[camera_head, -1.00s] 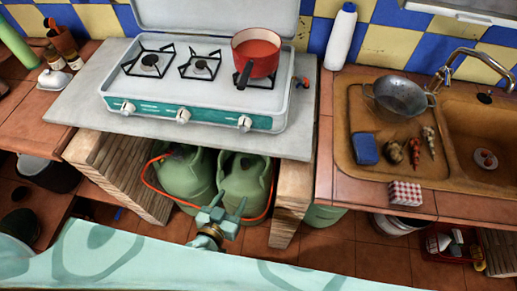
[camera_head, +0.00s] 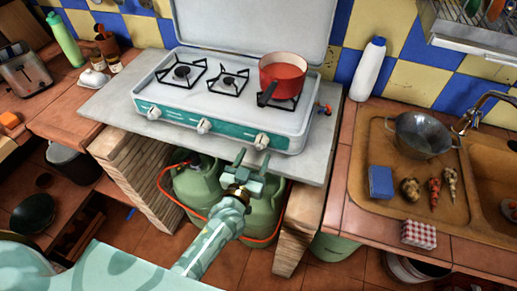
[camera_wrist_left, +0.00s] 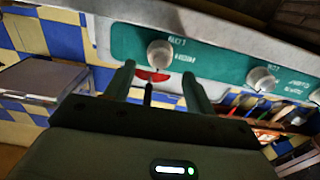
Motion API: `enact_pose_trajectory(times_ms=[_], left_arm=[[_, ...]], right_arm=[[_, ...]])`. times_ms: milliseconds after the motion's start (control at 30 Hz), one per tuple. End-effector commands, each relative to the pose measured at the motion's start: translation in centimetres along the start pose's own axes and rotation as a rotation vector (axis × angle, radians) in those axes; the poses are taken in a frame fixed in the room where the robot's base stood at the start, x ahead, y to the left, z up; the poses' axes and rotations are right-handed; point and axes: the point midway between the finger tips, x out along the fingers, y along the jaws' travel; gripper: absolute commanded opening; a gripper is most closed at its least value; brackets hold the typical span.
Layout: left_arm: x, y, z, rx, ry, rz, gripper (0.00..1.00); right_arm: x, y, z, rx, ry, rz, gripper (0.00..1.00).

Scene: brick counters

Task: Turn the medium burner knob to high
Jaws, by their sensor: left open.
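The white stove has a teal front panel (camera_head: 180,122) with a left knob (camera_head: 153,112), a middle knob (camera_head: 204,126) and a right knob (camera_head: 261,141). I cannot tell for sure from the labels which knob is the medium burner's. My left gripper (camera_head: 247,170) is open and empty, just below and in front of the right knob. In the left wrist view, which looks upside down, one knob (camera_wrist_left: 160,54) stands beyond and between the open fingers (camera_wrist_left: 158,78), apparently untouched. Another knob (camera_wrist_left: 262,78) is further right. My right gripper is not in view.
A red pot (camera_head: 285,72) stands on the right burner. Green gas bottles (camera_head: 197,187) with an orange hose sit under the counter (camera_head: 105,100), below my left gripper. A sink (camera_head: 370,150) with a metal colander (camera_head: 422,135) is to the right.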

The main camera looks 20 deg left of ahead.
Motion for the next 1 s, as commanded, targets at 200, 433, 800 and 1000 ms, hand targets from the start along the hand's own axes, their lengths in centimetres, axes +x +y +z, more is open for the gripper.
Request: enact_pose_trajectory(times_ms=[200,433,800,1000], left_arm=[[3.4,0.0,0.1,0.001,0.000,0.000,0.55],[4.2,0.0,0.0,0.001,-0.001,0.000,0.55],[4.2,0.0,0.0,0.000,-0.001,0.000,0.10],[4.2,0.0,0.0,-0.008,-0.001,0.000,0.10]], right_arm=[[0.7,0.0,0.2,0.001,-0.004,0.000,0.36],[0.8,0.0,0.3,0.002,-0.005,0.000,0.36],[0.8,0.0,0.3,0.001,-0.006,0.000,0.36],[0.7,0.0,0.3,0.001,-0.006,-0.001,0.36]])
